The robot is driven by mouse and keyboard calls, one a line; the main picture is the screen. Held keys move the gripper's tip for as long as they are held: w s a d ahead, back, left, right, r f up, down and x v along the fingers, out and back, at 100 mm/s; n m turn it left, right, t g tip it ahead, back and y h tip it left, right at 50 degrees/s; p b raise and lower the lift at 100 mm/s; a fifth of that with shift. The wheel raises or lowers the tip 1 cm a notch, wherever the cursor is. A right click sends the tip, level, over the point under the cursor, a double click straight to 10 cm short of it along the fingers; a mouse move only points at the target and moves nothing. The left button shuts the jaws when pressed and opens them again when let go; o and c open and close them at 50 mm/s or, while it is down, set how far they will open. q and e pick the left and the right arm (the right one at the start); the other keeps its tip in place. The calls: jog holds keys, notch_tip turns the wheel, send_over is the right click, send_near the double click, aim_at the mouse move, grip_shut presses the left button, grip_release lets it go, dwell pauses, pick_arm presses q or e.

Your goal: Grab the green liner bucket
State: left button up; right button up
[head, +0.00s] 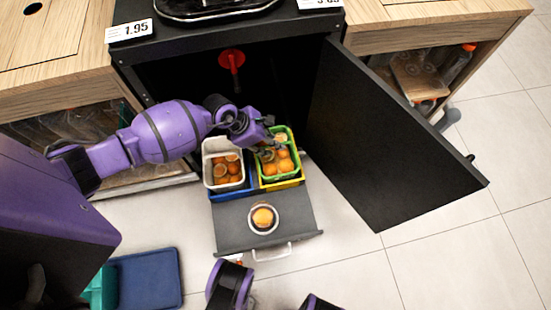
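The green liner bucket (294,150) holds several orange pieces and sits in a yellow outer bucket (283,185) on the pulled-out drawer of the black cabinet. My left gripper (271,143) is over the upper left part of the green liner bucket, at its rim. The fingers are small and dark there, so I cannot tell whether they are open or shut, or whether they touch the rim. Part of my purple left arm shows to the left of the buckets. Purple parts of my own body show at the bottom edge, but no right gripper fingers can be made out.
A white liner bucket (212,150) with orange pieces stands beside it in a blue bucket (232,194). The grey drawer (236,229) carries a round cup (263,228) with an orange. The open black door (385,135) stands on the right. Clear floor lies beyond it.

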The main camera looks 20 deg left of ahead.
pick_arm(q)
jog(key=b+x, duration=0.1)
jog(key=x, duration=0.2)
jog(key=shift+w+d+f, duration=0.1)
jog(key=shift+d+f, duration=0.05)
jog(key=shift+f, duration=0.15)
jog(key=shift+r, duration=0.1)
grip_shut()
